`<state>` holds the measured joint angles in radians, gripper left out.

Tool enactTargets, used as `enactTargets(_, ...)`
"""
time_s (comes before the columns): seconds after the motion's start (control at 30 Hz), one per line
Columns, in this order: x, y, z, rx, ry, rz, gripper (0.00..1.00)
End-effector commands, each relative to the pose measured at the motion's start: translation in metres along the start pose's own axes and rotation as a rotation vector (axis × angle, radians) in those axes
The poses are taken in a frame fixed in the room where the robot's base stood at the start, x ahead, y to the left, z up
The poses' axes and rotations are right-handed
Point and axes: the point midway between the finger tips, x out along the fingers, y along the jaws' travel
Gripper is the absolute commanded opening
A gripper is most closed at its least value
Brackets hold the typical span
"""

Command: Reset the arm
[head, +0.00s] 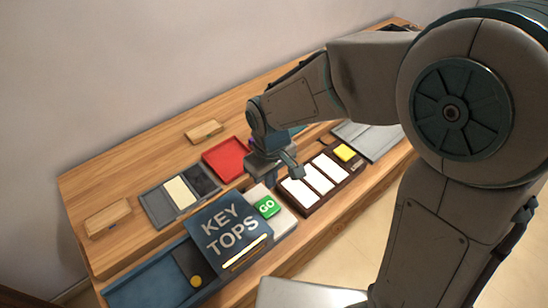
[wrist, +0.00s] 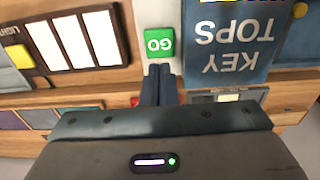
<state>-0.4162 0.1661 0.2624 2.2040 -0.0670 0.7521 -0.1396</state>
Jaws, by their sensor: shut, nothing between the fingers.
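The GO button also shows in the head view (head: 267,206), on a pale block. My arm reaches in from the right and hides part of the table.
A blue KEY TOPS box (head: 228,228) stands left of the button. A dark frame (head: 318,203) holds several white keys and a yellow one. A red tray (head: 226,158), a grey tray (head: 152,206), a grey panel (head: 366,138) and wooden blocks lie on the wooden table (head: 110,180).

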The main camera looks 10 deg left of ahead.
Motion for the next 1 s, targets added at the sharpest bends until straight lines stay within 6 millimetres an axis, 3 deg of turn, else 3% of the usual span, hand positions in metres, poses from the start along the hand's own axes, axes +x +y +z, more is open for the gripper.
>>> enactTargets(0.23,-0.002,0.003,0.002,0.010,0.003,0.003,0.00)
enactTargets(0.37,-0.018,0.020,0.016,0.077,0.023,0.025,0.00)
enactTargets(0.47,-0.039,0.043,0.038,0.178,0.054,0.052,0.00)
enactTargets(0.7,-0.087,0.087,0.112,0.464,0.140,0.112,0.00)
enactTargets(1.0,-0.120,0.100,0.194,0.766,0.249,0.146,0.00)
